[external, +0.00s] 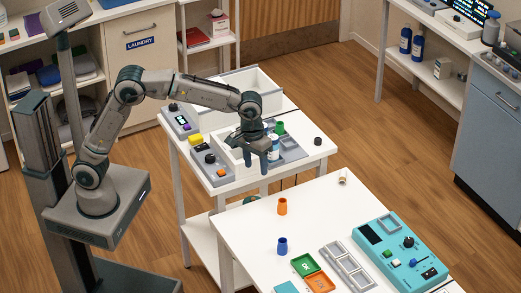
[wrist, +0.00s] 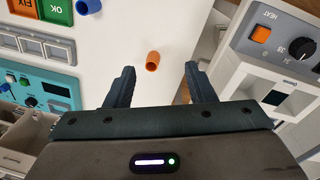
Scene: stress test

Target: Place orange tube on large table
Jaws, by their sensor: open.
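The orange tube (external: 282,206) stands upright on the white large table (external: 322,211), near its left side. In the wrist view the orange tube (wrist: 152,61) shows beyond and between my fingertips, apart from both. My gripper (external: 256,167) hangs fingers-down by the near edge of the smaller white table, up and left of the tube in the external view. In the wrist view my gripper (wrist: 160,68) has its two fingers spread, with nothing between them.
A blue tube (external: 282,246), green and orange trays (external: 305,264), a grey divided tray (external: 346,267) and a teal device (external: 400,252) are on the large table. The smaller table (external: 310,155) holds a heater box (external: 213,165), a green cup (external: 280,127) and bins. A gap separates the tables.

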